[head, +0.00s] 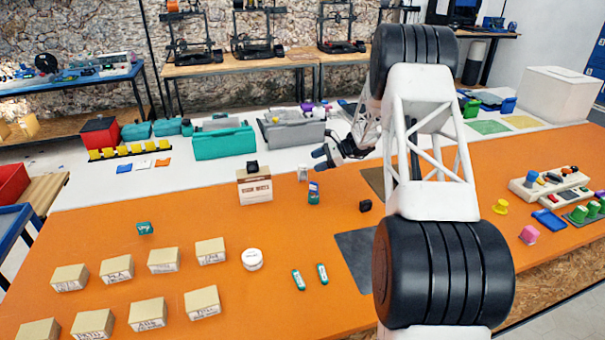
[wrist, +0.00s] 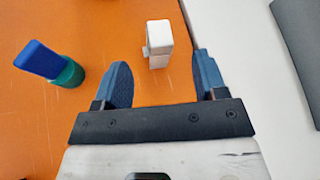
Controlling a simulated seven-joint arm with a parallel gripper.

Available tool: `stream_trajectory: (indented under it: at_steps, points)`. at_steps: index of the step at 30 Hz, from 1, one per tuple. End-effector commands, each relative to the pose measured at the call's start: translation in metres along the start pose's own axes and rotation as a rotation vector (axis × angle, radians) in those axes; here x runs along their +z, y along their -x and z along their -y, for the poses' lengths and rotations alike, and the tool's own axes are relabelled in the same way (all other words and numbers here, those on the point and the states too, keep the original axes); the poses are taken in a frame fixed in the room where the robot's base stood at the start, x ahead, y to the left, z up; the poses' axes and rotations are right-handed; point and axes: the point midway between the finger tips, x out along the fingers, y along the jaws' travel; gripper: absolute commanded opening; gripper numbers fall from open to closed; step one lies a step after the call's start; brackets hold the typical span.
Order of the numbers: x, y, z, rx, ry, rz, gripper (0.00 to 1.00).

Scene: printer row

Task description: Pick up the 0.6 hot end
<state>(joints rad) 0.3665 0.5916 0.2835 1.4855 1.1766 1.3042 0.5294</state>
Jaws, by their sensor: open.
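My gripper (head: 320,159) is open and empty, its blue fingers spread above the orange table. In the wrist view my gripper (wrist: 162,68) has a small white upright piece (wrist: 158,42) just beyond and between its fingertips, apart from both. The white piece (head: 303,173) stands near the table's back edge in the head view. A blue-topped green piece (head: 314,196) stands close by; it is left of the fingers in the wrist view (wrist: 52,64). No 0.6 marking is readable, so I cannot tell which piece is the 0.6 hot end.
A cardboard box (head: 255,188) with a black piece on top stands left of the white piece. A small black block (head: 365,206) lies to the right. Several small boxes (head: 163,261), a white round tub (head: 252,260) and two green sticks (head: 298,280) lie nearer.

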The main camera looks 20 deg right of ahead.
Motion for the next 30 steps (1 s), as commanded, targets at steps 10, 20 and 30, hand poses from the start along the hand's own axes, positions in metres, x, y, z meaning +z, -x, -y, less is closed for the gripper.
stream_trajectory:
  at_steps: [10, 20, 30]
  points:
    - [0.002, -0.032, -0.002, 0.002, 0.0, 0.0, 0.65]
    - [0.002, -0.051, -0.001, 0.0, 0.0, 0.0, 0.65]
    - [0.002, -0.051, -0.001, 0.0, 0.0, 0.0, 0.65]
